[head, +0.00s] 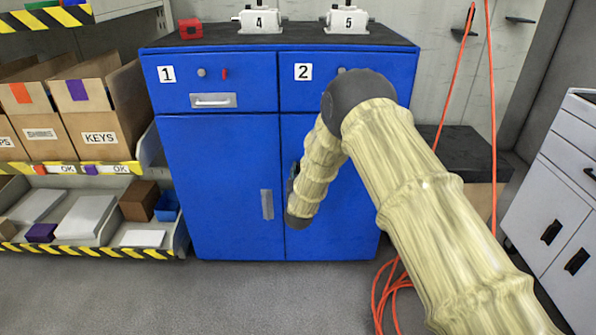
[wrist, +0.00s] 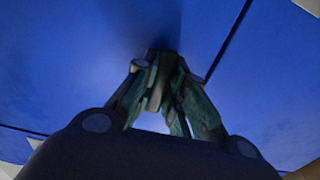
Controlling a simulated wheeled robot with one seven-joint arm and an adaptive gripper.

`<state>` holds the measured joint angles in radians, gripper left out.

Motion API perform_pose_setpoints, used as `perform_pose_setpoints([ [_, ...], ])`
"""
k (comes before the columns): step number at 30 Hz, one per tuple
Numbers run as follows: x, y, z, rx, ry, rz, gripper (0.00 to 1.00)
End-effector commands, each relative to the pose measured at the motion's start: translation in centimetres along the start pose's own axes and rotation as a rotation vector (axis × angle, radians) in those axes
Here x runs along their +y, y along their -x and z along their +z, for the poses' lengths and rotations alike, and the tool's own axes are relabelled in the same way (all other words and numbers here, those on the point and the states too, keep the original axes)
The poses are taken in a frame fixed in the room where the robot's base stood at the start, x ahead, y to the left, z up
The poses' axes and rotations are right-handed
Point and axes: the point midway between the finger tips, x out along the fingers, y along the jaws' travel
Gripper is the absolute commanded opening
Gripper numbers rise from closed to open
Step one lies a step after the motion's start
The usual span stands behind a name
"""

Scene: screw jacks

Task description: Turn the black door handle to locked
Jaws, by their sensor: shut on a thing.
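The blue cabinet (head: 220,180) has two lower doors. The black door handle (wrist: 156,92) is on a blue door face in the wrist view, between my fingers. My gripper (wrist: 158,84) is shut on it, with a finger on each side. The handle's exact angle is hard to read in the dark wrist view. In the head view my arm reaches down to the right door and hides most of the handle and my gripper; only a small dark part shows at the arm's left side. The left door has a grey handle (head: 267,204).
Two drawers marked 1 (head: 166,74) and 2 (head: 302,72) sit above the doors. Jacks 4 (head: 260,20) and 5 (head: 347,20) stand on top beside a red object (head: 190,28). Shelves with boxes (head: 95,100) are left; an orange cable (head: 492,130) hangs right.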

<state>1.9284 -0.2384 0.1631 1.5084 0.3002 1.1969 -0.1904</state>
Motion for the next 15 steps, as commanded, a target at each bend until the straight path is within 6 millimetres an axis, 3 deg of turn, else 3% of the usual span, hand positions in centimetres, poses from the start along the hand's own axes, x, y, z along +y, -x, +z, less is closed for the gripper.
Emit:
perform_pose_setpoints([
  [14, 0.02, 0.03, 0.1, -0.002, 0.012, 0.0, 0.0],
  [15, 0.03, 0.03, 0.1, -0.002, 0.012, 0.0, 0.21],
])
